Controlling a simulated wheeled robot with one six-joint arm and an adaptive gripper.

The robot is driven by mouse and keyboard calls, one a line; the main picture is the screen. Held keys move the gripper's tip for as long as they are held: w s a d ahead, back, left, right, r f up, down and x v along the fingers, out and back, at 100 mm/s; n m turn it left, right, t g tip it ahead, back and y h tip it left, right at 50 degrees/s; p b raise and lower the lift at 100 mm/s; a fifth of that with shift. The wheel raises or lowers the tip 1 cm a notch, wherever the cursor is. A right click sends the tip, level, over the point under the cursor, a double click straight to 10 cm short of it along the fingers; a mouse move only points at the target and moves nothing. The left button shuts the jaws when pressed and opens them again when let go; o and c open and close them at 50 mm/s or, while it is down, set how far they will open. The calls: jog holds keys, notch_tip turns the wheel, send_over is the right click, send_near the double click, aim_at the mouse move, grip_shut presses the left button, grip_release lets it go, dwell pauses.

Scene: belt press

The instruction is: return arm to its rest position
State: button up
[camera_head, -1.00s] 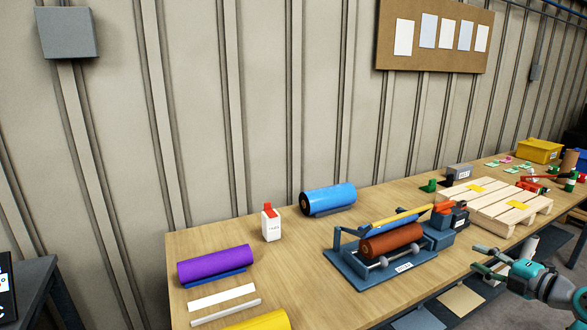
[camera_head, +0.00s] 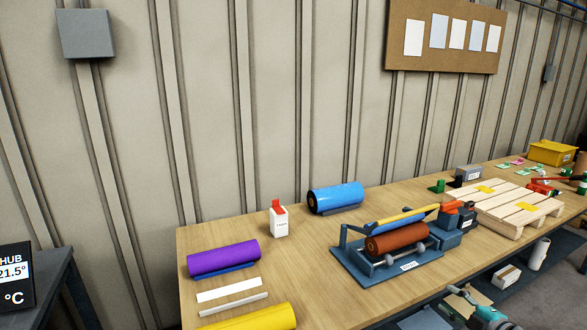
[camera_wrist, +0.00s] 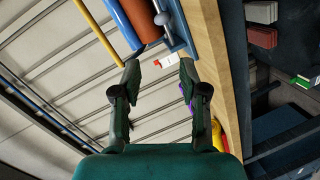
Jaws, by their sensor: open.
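My gripper (camera_wrist: 159,75) is open in the wrist view, with its two dark green fingers apart and nothing between them. In the head view my gripper (camera_head: 462,294) shows only partly at the bottom edge, in front of and below the table's front edge. The blue belt press (camera_head: 350,268) with its brown roller (camera_head: 396,237) and yellow bar stands on the wooden table, apart from my gripper. The brown roller also shows at the top of the wrist view (camera_wrist: 142,20). Most of my arm is outside the head view.
The table (camera_head: 310,285) holds a purple roll (camera_head: 222,258), a blue roll (camera_head: 335,197), a yellow roll (camera_head: 262,318), a white bottle (camera_head: 279,222) and a wooden pallet (camera_head: 512,210). A lower shelf carries boxes (camera_head: 506,276). A dark stand with a display (camera_head: 15,277) is at left.

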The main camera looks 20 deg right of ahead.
jog(key=s+a+f+m+g+h, duration=0.1)
jog(key=s+a+f+m, duration=0.45)
jog(key=a+f, duration=0.5)
jog(key=s+a+f+m+g+h, duration=0.1)
jog(key=s+a+f+m, duration=0.45)
jog(key=a, duration=0.85)
jog(key=s+a+m, duration=0.2)
jog(key=s+a, duration=0.7)
jog(key=s, duration=0.6)
jog(key=s+a+r+t+y, duration=0.1)
jog(key=s+a+r+y, duration=0.1)
jog(key=s+a+r, duration=0.3)
jog(key=s+r, duration=0.4)
jog(key=s, duration=0.2)
jog(key=shift+s+a+m, duration=0.15)
jog(key=shift+s+m, duration=0.15)
